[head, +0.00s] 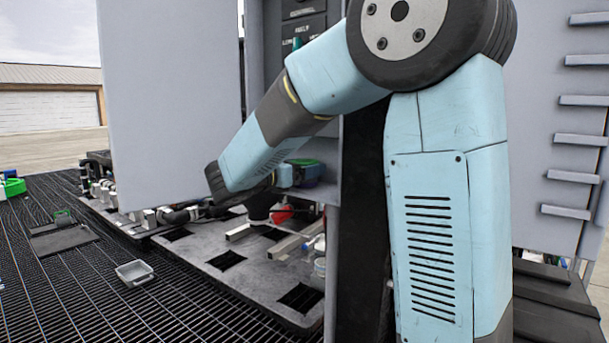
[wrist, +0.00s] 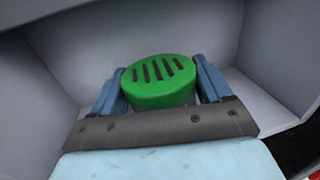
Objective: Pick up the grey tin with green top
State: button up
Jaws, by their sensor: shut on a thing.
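The tin shows in the wrist view as a round bright green top (wrist: 160,82) with dark slots. Its grey body is mostly hidden beneath the top and behind the gripper. My gripper (wrist: 159,70) has one blue finger on each side of the tin and is shut on it. Grey compartment walls (wrist: 90,50) surround them. In the head view, a bit of the green top (head: 304,161) shows beyond my forearm, at a shelf-like opening in the grey cabinet. One blue finger (head: 311,174) shows beside it.
A large grey cabinet door (head: 165,100) stands open left of my arm. Below lies a grey plate (head: 215,280) with square holes, bearing pipes, a red piece (head: 282,215) and a small pale jar (head: 320,267). A small grey tray (head: 134,273) sits on the open grating.

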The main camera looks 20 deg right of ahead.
jog(key=c, duration=0.5)
